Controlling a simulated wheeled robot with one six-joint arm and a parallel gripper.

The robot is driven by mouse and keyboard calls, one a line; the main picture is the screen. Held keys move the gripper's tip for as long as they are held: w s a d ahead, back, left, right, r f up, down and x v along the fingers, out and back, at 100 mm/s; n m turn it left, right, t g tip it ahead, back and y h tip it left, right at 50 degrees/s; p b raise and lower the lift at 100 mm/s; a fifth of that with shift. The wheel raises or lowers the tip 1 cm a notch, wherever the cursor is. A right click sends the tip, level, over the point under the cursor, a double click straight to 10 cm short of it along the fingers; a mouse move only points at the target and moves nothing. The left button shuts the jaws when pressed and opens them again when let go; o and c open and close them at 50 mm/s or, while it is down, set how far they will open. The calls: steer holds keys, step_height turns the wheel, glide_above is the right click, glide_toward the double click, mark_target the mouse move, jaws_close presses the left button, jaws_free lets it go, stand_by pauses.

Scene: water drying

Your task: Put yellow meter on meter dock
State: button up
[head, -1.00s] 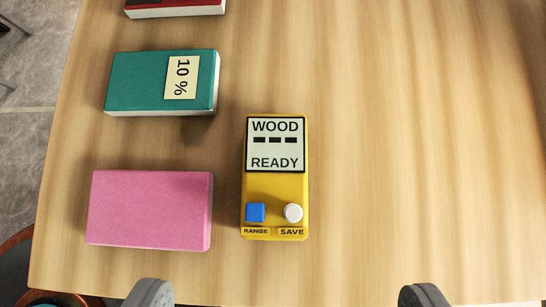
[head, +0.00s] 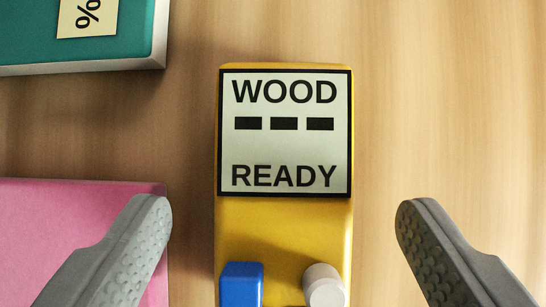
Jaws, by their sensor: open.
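The yellow meter (head: 284,230) lies face up on the wooden table in the middle of the head view. Its screen (head: 285,133) reads WOOD, three dashes and READY. A blue button and a white knob show below the screen, and its lower end is cut off by the picture edge. My gripper (head: 284,215) is open and empty, with one grey finger on each side of the meter and a gap to it on both sides. The left finger overlaps the pink block in the picture. The meter dock is not in view.
A pink block (head: 70,240) lies close to the left of the meter, under my left finger in the picture. A teal block (head: 120,40) with a paper label lies at the upper left. The table (head: 450,100) to the right is clear.

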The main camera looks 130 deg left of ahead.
mark_target(283, 194)
steer(key=shift+x, duration=1.1)
steer(key=shift+c, duration=0.5)
steer(key=shift+r, duration=0.1)
steer(key=c, duration=1.2)
